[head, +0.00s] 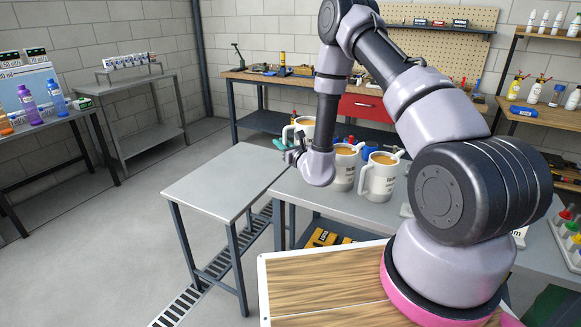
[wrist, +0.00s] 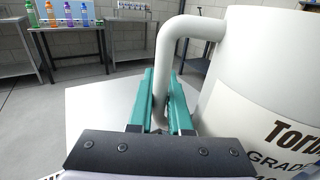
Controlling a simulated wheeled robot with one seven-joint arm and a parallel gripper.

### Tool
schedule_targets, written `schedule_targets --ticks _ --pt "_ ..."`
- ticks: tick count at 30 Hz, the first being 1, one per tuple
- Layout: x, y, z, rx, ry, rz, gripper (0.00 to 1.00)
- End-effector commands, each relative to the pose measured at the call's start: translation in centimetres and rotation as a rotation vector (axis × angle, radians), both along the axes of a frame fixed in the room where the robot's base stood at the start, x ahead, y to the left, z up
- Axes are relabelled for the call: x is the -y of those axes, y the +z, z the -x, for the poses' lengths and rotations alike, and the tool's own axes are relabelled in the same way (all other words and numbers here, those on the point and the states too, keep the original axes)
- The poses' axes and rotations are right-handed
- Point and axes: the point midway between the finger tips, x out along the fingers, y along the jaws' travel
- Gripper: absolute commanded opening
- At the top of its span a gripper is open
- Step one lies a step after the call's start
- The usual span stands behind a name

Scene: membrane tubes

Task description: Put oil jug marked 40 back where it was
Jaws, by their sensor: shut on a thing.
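Three white jugs of brown oil show in the head view: a left jug (head: 306,124), a middle jug (head: 345,167) and a right jug (head: 381,179). My gripper (head: 289,148) is at the left jug, on its handle side. In the wrist view my gripper's teal fingers (wrist: 160,103) are shut on the white handle of a jug (wrist: 255,90). Its label reads "Torb..." and "GRADE"; the number below is cut off at the frame edge. I cannot tell whether this jug touches the table, as my arm hides its base in the head view.
The middle and right jugs stand on a grey table (head: 318,196). A bare grey table (head: 225,182) is to its left, with clear room on top. A workbench (head: 265,80) with tools and a red drawer stands behind. Coloured bottles (head: 30,105) stand on the far left table.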

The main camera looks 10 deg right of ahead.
Motion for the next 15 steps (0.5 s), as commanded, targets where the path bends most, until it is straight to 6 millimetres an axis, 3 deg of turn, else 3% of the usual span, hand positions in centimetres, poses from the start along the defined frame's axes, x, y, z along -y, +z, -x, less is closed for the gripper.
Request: schedule_targets --ticks 3,11,15 --pt "-0.1 -2.0 0.0 0.000 0.001 0.000 0.00" --pt "0.0 -3.9 0.0 0.001 0.000 0.001 0.00" --pt "-0.1 -5.9 0.0 0.000 0.001 0.000 0.00"
